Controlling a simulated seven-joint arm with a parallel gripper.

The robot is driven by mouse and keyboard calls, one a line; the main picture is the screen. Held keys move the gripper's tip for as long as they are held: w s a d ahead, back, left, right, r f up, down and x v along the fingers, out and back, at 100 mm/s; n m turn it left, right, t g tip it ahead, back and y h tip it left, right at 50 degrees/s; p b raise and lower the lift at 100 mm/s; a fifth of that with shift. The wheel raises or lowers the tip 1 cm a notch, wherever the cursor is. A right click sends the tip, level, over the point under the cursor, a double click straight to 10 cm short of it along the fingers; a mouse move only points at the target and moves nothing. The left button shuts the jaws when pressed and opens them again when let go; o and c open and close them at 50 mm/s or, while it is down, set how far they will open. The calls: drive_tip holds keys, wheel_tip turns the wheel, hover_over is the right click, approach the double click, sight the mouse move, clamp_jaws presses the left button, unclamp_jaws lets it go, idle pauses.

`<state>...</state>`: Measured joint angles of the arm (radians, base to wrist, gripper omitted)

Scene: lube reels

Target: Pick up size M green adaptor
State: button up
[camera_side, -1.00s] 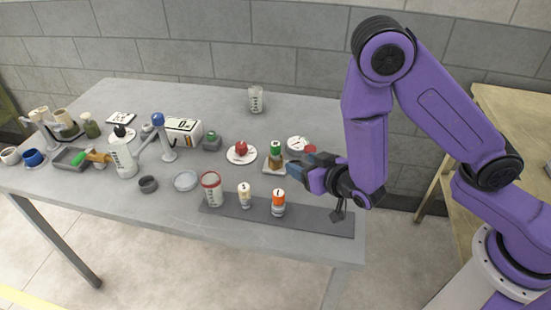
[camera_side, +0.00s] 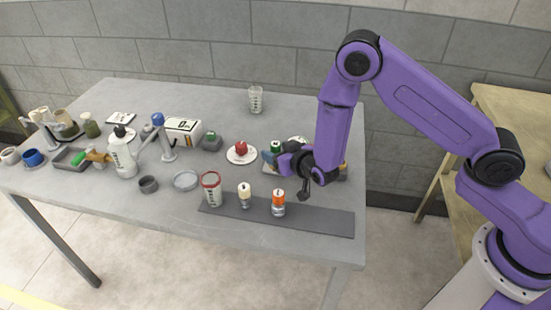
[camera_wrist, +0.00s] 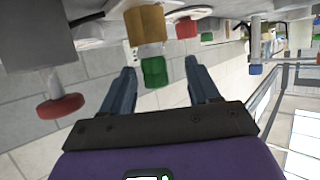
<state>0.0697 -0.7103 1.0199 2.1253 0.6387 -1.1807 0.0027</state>
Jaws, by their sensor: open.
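A green adaptor (camera_side: 276,146) stands upright on a yellowish base piece at the right of the table. A mark on its top is too small to read for certain. In the wrist view, which is upside down, it is a green block (camera_wrist: 154,72) under a brown-yellow block (camera_wrist: 146,24). My gripper (camera_side: 271,153) is open and points left, with its bluish fingers close to the green adaptor. In the wrist view the green block lies between the two fingertips (camera_wrist: 160,68), with a gap to the right finger. Contact cannot be told.
A red piece (camera_side: 241,147) sits on a white disc. Another green-topped piece (camera_side: 211,137) stands further left.

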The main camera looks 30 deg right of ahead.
sight(272, 144)
drive_tip(key=shift+d+x, duration=0.2)
drive_tip(key=shift+x, duration=0.95)
drive_tip(key=shift+d+x, duration=0.15)
drive_tip(key=shift+x, duration=1.05)
drive_tip(key=shift+s, duration=0.1)
clamp_jaws()
drive_tip(key=shift+r, duration=0.1)
drive_tip(key=shift+r, duration=0.65)
drive_tip(key=s+d+r, duration=0.3)
drive_tip(key=s+r, duration=0.8)
drive_tip(key=s, duration=0.2)
drive_tip(key=shift+s+d+r, duration=0.2)
drive_tip(key=shift+d+r, duration=0.05)
